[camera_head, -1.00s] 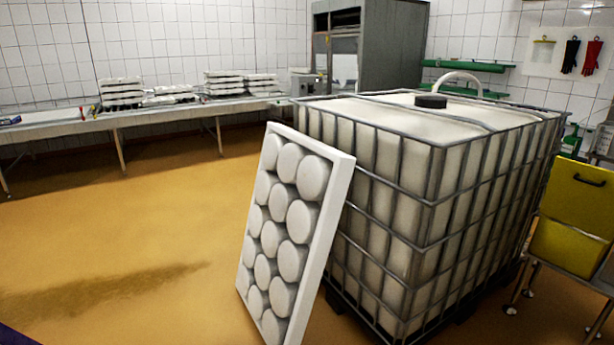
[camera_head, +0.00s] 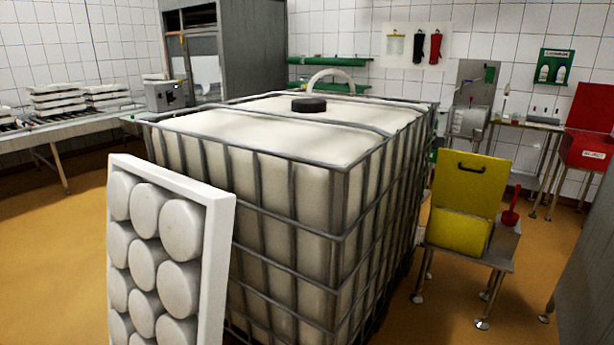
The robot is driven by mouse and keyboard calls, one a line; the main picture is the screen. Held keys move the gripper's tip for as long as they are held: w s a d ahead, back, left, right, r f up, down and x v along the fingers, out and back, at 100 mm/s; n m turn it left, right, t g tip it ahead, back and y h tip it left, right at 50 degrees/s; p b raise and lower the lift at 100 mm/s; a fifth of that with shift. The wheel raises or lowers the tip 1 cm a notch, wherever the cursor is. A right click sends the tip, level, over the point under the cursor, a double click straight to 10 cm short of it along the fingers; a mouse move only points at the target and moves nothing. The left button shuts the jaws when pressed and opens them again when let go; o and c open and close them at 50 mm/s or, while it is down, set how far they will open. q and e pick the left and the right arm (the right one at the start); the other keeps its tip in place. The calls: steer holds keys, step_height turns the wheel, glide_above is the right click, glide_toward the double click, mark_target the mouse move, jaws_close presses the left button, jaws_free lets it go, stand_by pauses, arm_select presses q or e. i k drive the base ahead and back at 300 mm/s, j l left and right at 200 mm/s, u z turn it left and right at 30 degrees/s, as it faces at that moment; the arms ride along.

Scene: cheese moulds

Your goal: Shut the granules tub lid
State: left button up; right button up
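A yellow tub (camera_head: 459,234) stands on a small metal stand right of the caged tank. Its yellow lid (camera_head: 469,183), with a dark handle, stands up behind the tub, so it looks open. A red scoop (camera_head: 510,215) is beside the tub on the right. A red box (camera_head: 586,151) with a white label and a raised red panel (camera_head: 593,107) is at the right edge. I cannot read which of the two holds granules. Neither of my grippers is in view.
A large caged white tank (camera_head: 262,185) with a black cap fills the middle. A white mould tray (camera_head: 222,262) leans in front of it at left. A grey panel (camera_head: 588,260) borders the right edge. Yellow floor shows between the tub stand and this panel.

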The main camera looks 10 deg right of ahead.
mark_target(470, 183)
steer(key=i+z, duration=0.2)
steer(key=z, duration=0.2)
steer(key=i+z, duration=0.25)
steer(key=z, duration=0.15)
steer(key=i+j+z, duration=0.1)
steer(key=z, duration=0.3)
steer(key=i+j+z, duration=0.2)
steer(key=i+z, duration=0.2)
steer(key=i+l+z, duration=0.25)
steer(key=i, duration=0.2)
steer(key=i+z, duration=0.3)
steer(key=i+j, duration=0.05)
steer(key=i, duration=0.05)
